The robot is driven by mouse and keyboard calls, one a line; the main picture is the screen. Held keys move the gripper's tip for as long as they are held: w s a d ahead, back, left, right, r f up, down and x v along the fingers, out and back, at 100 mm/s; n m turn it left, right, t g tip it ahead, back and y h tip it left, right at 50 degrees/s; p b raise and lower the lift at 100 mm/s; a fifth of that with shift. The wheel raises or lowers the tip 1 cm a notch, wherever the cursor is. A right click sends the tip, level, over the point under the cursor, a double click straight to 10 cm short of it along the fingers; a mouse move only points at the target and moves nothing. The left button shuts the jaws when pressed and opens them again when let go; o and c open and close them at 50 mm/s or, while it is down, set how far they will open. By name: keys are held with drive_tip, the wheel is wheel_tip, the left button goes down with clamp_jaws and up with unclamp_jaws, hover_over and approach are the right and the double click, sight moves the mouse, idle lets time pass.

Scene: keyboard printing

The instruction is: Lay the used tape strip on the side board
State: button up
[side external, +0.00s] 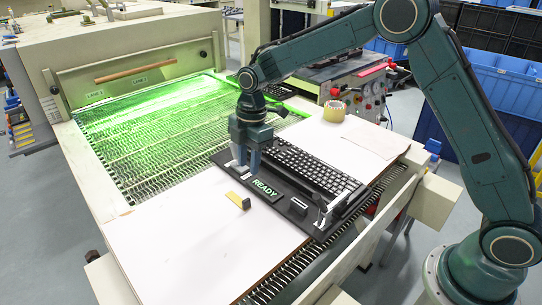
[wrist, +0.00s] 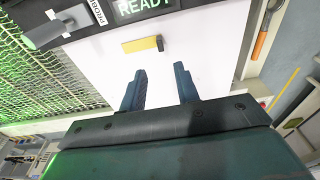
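A short flat yellow strip (side external: 233,198) with a small dark block at its right end lies on the white board (side external: 190,245), in front of the READY sign. It also shows in the wrist view as a yellow strip (wrist: 139,45), beyond my fingertips. I take it to be the tape strip. My gripper (side external: 248,164) is above the left end of the black keyboard fixture, behind the strip in the side view. In the wrist view my two fingers (wrist: 159,80) stand wide apart with nothing between them, only white board behind.
The READY sign (side external: 265,190) is at the fixture's front edge, and a black keyboard (side external: 310,170) sits in the fixture. A tape roll (side external: 334,111) stands on the white surface at the back right. A green-lit mesh conveyor (side external: 150,130) is at left. The front white board is mostly clear.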

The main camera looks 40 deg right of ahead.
drive_tip(key=shift+r, duration=0.1)
drive_tip(key=s+d+r+m+t, duration=0.1)
drive_tip(key=s+d+r+m, duration=0.25)
drive_tip(key=s+r, duration=0.4)
drive_tip(key=s+d+r+m+t, duration=0.25)
drive_tip(key=s+r+m, duration=0.25)
drive_tip(key=s+r, duration=0.3)
drive_tip(key=s+d+m+t, duration=0.1)
drive_tip(key=s+m, duration=0.3)
drive_tip(key=s, duration=0.5)
drive_tip(key=s+d+m+t+h, duration=0.1)
drive_tip(key=s+d+m, duration=0.2)
drive_tip(key=s+m, duration=0.2)
drive_tip(key=s+r, duration=0.1)
drive_tip(key=s, duration=0.2)
drive_tip(key=shift+s+d, duration=0.3)
drive_tip(key=shift+s, duration=0.1)
drive_tip(key=shift+m, duration=0.25)
